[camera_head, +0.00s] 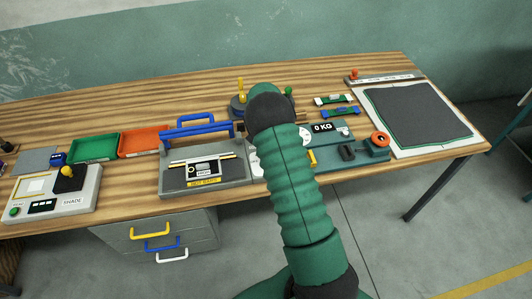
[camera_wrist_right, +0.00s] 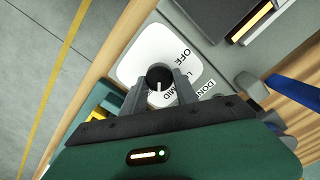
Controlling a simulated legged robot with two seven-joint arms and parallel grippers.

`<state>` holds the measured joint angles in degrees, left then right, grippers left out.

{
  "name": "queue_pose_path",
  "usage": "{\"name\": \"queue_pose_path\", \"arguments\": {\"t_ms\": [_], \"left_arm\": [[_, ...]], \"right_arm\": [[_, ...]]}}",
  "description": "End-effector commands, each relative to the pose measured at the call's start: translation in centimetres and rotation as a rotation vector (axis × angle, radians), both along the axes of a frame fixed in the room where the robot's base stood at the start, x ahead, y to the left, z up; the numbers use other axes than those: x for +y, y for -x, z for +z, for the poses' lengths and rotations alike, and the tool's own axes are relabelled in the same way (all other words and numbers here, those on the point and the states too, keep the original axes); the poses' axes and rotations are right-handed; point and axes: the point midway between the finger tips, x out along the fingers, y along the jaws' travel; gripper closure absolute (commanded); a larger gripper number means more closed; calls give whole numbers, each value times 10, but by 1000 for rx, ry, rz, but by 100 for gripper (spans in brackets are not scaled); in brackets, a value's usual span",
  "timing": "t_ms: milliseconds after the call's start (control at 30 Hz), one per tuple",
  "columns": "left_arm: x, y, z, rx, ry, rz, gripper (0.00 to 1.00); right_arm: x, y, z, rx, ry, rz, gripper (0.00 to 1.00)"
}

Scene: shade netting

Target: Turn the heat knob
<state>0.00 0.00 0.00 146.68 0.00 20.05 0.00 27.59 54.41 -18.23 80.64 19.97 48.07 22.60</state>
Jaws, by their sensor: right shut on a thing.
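The heat knob (camera_wrist_right: 159,76) is a dark round knob with a white mark. It sits on a white plate (camera_wrist_right: 138,52) lettered OFF and MID, with another label partly hidden. My right gripper (camera_wrist_right: 161,84) is shut on the knob, one finger on each side. The white mark points down the wrist picture, close to MID; its exact setting is hard to tell. In the head view my right arm hides the knob, and only a strip of the white plate (camera_head: 254,162) shows left of the arm. My left gripper is not in view.
A grey heat sealer with a blue handle (camera_head: 204,121) stands just left of the plate. A teal scale (camera_head: 362,150) is on the right. Green (camera_head: 93,148) and orange (camera_head: 143,141) trays, a shade control box (camera_head: 52,198) and a dark netting sheet (camera_head: 416,115) share the wooden bench.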

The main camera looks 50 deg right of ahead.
Motion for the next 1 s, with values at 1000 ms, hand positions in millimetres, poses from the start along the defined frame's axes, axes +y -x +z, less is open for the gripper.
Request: {"name": "queue_pose_path", "arguments": {"t_ms": [1000], "left_arm": [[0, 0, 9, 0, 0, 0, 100]], "right_arm": [[1, 0, -1, -2, -2, -435, 100]]}}
